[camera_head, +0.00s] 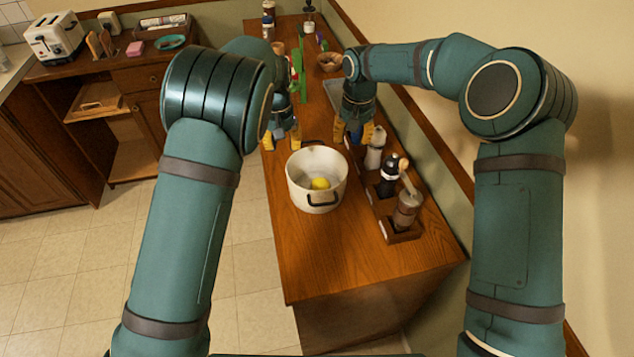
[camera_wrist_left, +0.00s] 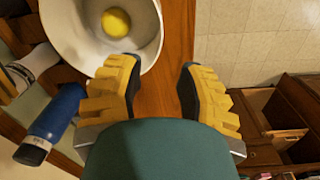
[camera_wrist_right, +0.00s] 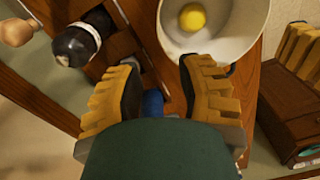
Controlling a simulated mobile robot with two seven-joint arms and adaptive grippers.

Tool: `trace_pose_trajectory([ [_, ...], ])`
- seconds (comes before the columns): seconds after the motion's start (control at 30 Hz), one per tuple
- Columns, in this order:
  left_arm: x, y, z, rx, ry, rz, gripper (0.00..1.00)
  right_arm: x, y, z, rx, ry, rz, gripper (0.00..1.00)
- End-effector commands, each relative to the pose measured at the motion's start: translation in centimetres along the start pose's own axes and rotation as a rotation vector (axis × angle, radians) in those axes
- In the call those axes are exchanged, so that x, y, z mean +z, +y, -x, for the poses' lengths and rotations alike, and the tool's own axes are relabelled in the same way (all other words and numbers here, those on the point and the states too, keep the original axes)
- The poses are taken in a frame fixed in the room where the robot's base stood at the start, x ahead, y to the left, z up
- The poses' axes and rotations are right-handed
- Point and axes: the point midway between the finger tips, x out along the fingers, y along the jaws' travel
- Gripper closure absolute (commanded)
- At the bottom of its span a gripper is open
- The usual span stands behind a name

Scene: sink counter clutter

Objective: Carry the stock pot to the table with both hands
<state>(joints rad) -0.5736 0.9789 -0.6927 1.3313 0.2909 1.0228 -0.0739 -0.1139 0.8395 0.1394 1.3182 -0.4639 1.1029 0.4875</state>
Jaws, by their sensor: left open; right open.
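The stock pot (camera_head: 296,183) is white with a dark handle on its near side and a yellow round thing (camera_head: 320,184) inside. It stands upright on the wooden counter (camera_head: 290,255). My left gripper (camera_head: 282,141) is open and empty just behind the pot's far left side. My right gripper (camera_head: 353,133) is open and empty behind its far right side, near the bottles. The pot also shows in the left wrist view (camera_wrist_left: 72,32), with one finger overlapping its rim in the picture, and in the right wrist view (camera_wrist_right: 234,28), beyond the fingertips.
A wooden rack (camera_head: 402,236) right of the pot holds a white bottle (camera_head: 375,152), a dark bottle (camera_head: 388,177) and a brown mill (camera_head: 407,212). A wooden bowl (camera_head: 329,62) and other clutter stand farther back. A side cabinet with a toaster (camera_head: 54,38) is at left. Floor between is clear.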

Motion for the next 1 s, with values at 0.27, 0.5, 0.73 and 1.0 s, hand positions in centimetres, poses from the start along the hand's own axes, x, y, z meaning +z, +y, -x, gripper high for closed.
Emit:
trace_pose_trajectory([
  [0.27,0.0,0.0,-0.3,0.0,-0.001,0.0,0.63,0.0,0.0,-0.3,0.0,-0.001,0.0,0.63],
  [0.5,0.1,-0.1,-3.2,-0.002,-0.003,0.001,0.63,0.1,0.0,-3.2,0.0,-0.005,0.0,0.63],
  [0.73,0.0,-0.1,-7.4,-0.002,-0.002,0.0,0.63,0.1,0.0,-7.4,0.0,-0.004,0.001,0.63],
  [1.0,0.0,-0.1,-11.7,-0.001,-0.001,0.001,0.63,0.1,0.0,-11.8,0.0,-0.002,0.001,0.63],
])
